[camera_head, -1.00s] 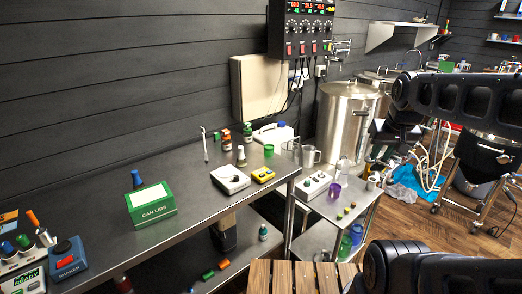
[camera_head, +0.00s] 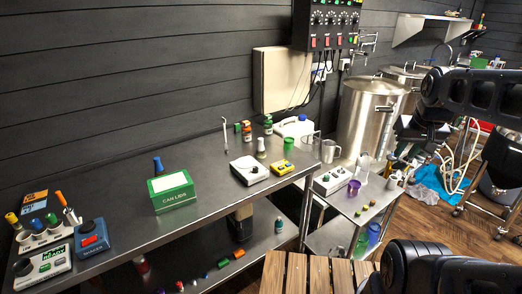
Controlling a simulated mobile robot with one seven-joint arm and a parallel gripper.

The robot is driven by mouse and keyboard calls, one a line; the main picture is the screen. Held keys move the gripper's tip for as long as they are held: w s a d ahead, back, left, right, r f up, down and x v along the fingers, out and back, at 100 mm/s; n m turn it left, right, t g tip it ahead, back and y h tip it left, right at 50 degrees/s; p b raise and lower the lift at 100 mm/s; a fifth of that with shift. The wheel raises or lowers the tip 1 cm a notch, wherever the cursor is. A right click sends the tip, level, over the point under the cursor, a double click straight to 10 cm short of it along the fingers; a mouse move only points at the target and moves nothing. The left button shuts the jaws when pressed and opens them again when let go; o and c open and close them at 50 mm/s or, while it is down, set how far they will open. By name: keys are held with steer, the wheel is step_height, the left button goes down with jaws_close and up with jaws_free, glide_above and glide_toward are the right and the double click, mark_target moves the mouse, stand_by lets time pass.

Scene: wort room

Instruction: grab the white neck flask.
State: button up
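A small flask with a pale, whitish neck (camera_head: 261,148) stands upright towards the back of the steel bench (camera_head: 205,212), behind a white device and a yellow one. I take it for the white neck flask, though it is small in view. A similar small flask with a blue neck (camera_head: 158,166) stands behind the green can lids box (camera_head: 171,191). Dark links of my arm cross the right side of the view, well away from the bench. I cannot make out my gripper's fingers.
A white device (camera_head: 249,169) and a yellow device (camera_head: 282,170) stand in front of the flask. A wooden slatted top (camera_head: 305,275) lies at the front. The bench's front middle is clear.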

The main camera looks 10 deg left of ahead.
steer(key=o, duration=0.7)
